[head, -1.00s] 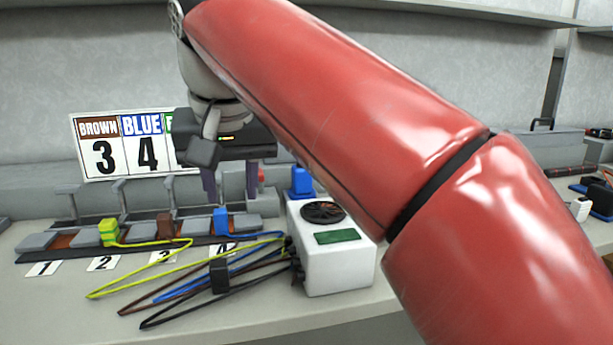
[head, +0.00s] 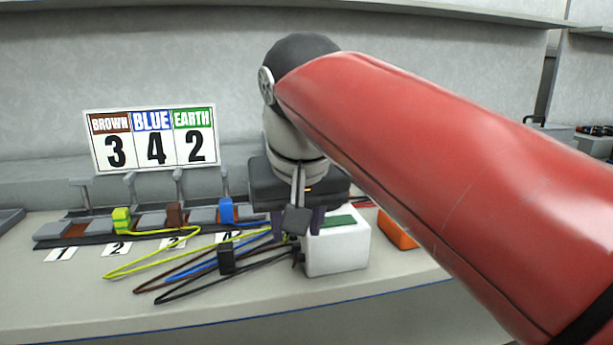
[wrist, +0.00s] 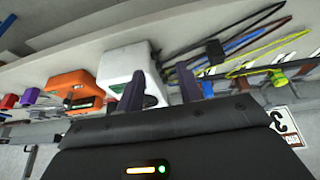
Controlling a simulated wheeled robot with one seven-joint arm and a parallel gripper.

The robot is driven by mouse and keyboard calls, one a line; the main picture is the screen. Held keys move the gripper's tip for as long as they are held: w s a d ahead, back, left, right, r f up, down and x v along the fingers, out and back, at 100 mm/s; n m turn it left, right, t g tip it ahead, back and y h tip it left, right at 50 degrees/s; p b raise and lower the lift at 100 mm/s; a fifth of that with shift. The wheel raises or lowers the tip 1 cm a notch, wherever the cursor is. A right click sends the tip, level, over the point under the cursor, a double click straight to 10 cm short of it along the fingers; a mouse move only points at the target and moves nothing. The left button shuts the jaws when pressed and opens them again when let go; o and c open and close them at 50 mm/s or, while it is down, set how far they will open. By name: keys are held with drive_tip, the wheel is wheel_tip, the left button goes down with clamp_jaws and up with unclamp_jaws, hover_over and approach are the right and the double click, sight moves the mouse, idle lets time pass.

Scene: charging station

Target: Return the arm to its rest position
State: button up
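The terminal rail (head: 75,230) holds a yellow-green plug (head: 121,220) by label 2, a brown plug (head: 174,215) by label 3 and a blue plug (head: 226,211) by label 4. My gripper is apart from these plugs.
A sign (head: 155,140) reads brown 3, blue 4, earth 2. Cables with a black clip (head: 226,259) lie on the bench (head: 90,300). An orange device (head: 397,233) is partly behind my arm. A shelf (head: 250,10) runs above.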

drive_tip(key=s+d+f+m, duration=0.1)
drive_tip(key=s+d+f, duration=0.4)
drive_tip(key=d+f, duration=0.3)
drive_tip(key=s+d+f+m, duration=0.1)
drive_tip(key=s+d+f, duration=0.5)
drive_tip(key=f, duration=0.8)
drive_tip(key=d, duration=0.2)
drive_tip(key=shift+d+t+h, duration=0.3)
drive_tip(key=shift+d+t, duration=0.05)
drive_tip(key=shift+t, duration=0.05)
drive_tip(key=shift+s, duration=0.1)
